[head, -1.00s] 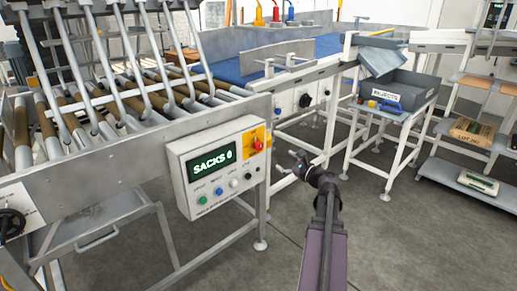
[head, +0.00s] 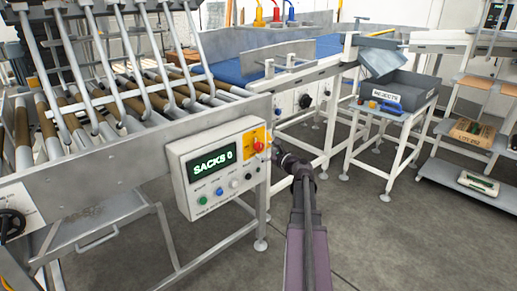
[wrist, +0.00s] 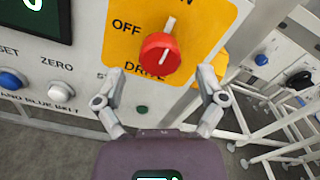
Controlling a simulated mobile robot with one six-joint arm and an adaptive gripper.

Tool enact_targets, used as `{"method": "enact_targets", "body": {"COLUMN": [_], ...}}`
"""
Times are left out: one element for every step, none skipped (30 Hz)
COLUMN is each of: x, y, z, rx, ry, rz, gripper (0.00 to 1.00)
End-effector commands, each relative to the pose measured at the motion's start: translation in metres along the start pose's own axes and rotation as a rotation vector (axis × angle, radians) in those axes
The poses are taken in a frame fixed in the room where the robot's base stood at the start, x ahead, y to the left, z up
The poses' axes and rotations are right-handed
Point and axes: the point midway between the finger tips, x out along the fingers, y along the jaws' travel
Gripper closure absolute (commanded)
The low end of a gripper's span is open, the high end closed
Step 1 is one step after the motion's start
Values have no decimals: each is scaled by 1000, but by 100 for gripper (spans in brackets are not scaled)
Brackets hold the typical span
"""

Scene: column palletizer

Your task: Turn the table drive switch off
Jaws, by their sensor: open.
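The table drive switch (wrist: 160,54) is a round red knob on a yellow plate (wrist: 120,48) in the wrist view. OFF is printed at its left, DRIVE below it, and a partly cut-off word above it. The white mark on the knob points up, leaning slightly right. In the head view the knob (head: 258,146) sits at the right end of the control box. My gripper (wrist: 160,74) is open, its fingers apart below and to either side of the knob, not closed on it. In the head view my gripper (head: 280,150) is just right of the box, its fingers hard to make out.
The control box (head: 180,165) has a display reading SACKS 0 and several buttons; a blue one (wrist: 10,80) and a white one (wrist: 60,92) show at left. A roller table (head: 100,155) is behind it. A rejects stand (head: 385,110) is at right. Floor is clear between.

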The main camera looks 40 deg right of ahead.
Motion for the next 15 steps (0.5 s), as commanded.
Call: {"method": "enact_targets", "body": {"x": [8,12,16,18,21,24,26,27,28,29,30,30,31,31,31], "y": [-1,-2,-1,-1,-1,-1,-1,-1,-1,0,0,0,0,0,0], "z": [0,-1,-1,-1,0,0,0,0,0,0,0,0,0,0,0], "rx": [0,0,0,0,0,0,0,0,0,0,0,0,0,0,0], "ry": [0,0,0,0,0,0,0,0,0,0,0,1,1,1,1], "rz": [0,0,0,0,0,0,0,0,0,-1,-1,-1,-1,-1,-1], "gripper": [10,10,10,10,10,10,10,10,10,10,10,10,10,10,10]}}
